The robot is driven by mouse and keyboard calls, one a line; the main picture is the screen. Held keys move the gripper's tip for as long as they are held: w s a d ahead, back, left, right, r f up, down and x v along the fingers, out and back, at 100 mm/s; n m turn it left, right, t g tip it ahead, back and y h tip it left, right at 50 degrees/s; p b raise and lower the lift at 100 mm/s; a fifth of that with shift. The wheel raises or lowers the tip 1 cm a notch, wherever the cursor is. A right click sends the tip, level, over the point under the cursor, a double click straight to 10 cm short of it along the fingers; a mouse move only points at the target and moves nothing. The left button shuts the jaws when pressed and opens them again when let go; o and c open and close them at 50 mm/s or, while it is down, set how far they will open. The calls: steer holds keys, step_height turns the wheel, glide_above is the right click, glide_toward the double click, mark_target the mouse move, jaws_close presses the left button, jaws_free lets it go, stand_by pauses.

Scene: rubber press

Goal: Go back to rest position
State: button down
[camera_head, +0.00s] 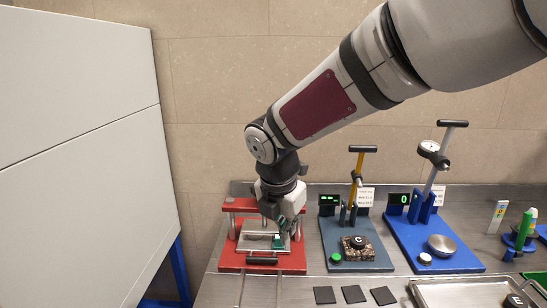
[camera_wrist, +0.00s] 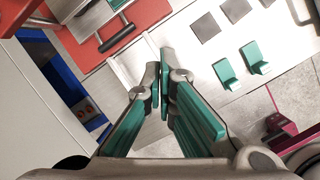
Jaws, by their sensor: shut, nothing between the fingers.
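My gripper (camera_head: 280,236) is over the red press (camera_head: 305,262) at the left end of the steel bench in the head view. In the wrist view my gripper (camera_wrist: 164,82) shows its two green-padded fingers with their tips together and nothing between them. The red press has a metal plate and a black handle, which also shows in the wrist view (camera_wrist: 117,38). My gripper hides part of the press in the head view. I cannot tell whether it touches the press.
A grey-blue press (camera_head: 372,262) with a yellow lever and a blue press (camera_head: 465,262) stand to the right. Black squares (camera_head: 354,294) lie in front. A metal tray (camera_head: 425,293) is at the lower right. A large white panel (camera_head: 80,150) stands left.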

steer(key=s+d+r+m, duration=0.6)
steer(key=s+d+m, duration=0.1)
steer(key=d+m, duration=0.15)
steer(key=s+d+m, duration=0.4)
steer(key=s+m, duration=0.4)
steer(key=m, duration=0.2)
steer(key=s+d+r+m+t+y, duration=0.1)
steer(key=s+d+m, duration=0.3)
steer(key=s+m, duration=0.5)
steer(key=shift+s+d+r+m+t, duration=0.25)
steer(key=shift+d+m+t, duration=0.1)
steer(key=shift+m, duration=0.3)
steer(key=shift+w, duration=0.1)
